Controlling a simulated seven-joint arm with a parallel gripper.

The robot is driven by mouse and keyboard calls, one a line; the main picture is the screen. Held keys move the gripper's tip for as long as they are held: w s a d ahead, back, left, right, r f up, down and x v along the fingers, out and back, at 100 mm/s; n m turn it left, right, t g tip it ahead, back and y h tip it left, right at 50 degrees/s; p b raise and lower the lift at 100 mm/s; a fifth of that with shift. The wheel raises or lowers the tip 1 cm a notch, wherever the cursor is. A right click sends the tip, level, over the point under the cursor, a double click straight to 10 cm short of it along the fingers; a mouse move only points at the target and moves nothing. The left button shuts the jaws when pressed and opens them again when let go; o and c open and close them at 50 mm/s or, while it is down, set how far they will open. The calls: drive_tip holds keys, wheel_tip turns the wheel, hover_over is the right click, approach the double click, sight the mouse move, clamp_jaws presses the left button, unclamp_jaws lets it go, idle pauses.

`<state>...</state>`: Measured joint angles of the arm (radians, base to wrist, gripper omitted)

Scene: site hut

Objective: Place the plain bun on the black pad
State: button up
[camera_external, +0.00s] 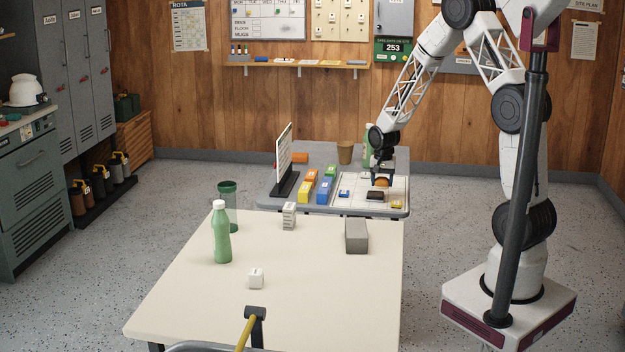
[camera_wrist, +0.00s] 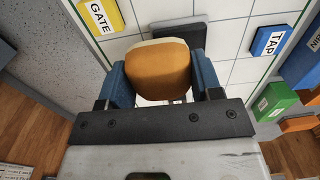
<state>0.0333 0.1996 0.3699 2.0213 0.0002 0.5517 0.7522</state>
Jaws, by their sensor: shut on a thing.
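The plain bun (camera_external: 381,182) is orange-brown with a pale underside and is held over the white gridded sheet on the far grey table. In the wrist view the bun (camera_wrist: 157,70) sits between the two blue fingers of my gripper (camera_wrist: 160,82), which is shut on it. The black pad (camera_external: 375,196) lies on the sheet, just in front of the bun in the external view. In the wrist view the pad (camera_wrist: 187,33) shows beyond the bun, which hides part of it. I cannot tell whether the bun touches anything below.
On the sheet, a blue TAP block (camera_wrist: 269,40) and a yellow GATE block (camera_wrist: 100,17) flank the pad. Several coloured blocks, an upright board (camera_external: 285,153), a brown cup (camera_external: 345,152) and a green bottle (camera_external: 367,140) stand around. The cream table (camera_external: 310,300) is nearer the camera.

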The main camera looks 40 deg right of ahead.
sight(375, 193)
drive_tip(key=shift+w+f, duration=0.15)
drive_tip(key=shift+w, duration=1.6)
drive_tip(key=shift+f, duration=1.75)
drive_tip(key=shift+f, duration=0.1)
drive_tip(key=o, duration=0.9)
